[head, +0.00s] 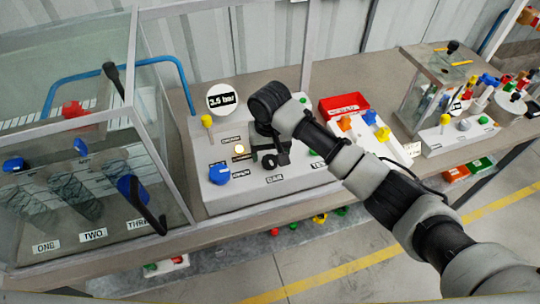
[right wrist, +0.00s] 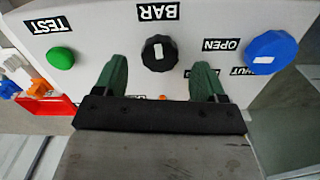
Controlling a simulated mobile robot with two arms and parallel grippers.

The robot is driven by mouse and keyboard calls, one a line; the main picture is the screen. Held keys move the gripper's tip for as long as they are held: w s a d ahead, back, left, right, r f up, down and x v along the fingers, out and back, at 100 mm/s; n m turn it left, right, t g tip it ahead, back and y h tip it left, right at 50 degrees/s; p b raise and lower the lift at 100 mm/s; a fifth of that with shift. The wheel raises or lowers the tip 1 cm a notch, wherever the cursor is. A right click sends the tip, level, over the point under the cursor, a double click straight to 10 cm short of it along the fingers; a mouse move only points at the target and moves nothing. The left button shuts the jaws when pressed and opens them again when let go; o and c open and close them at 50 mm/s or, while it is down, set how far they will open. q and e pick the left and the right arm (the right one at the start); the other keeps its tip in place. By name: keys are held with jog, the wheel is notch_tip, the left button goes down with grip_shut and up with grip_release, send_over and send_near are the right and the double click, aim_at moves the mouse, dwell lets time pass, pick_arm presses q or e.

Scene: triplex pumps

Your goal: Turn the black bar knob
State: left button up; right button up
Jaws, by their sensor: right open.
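The black bar knob (right wrist: 159,53) is a round black knob with a pale mark, under the BAR label on the white panel box. My right gripper (right wrist: 161,66) is open, its two green fingers spread to the left and right of the knob in the right wrist view. The fingers look apart from the knob; how far they reach along it is hard to tell. In the head view my right gripper (head: 268,158) is over the panel box (head: 290,183) and largely hides the knob. My left gripper is not in view.
A blue knob (right wrist: 272,52) with OPEN and SHUT labels and a green TEST button (right wrist: 61,58) flank the knob. A round gauge (head: 221,99) reads 3.5 bar. A glass case (head: 90,130) stands left and a red tray (head: 344,105) right.

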aim_at(270, 160)
jog(key=shift+f, duration=1.65)
jog(key=c, duration=0.9)
jog(key=shift+r+p, duration=0.1)
jog(key=shift+p, duration=0.2)
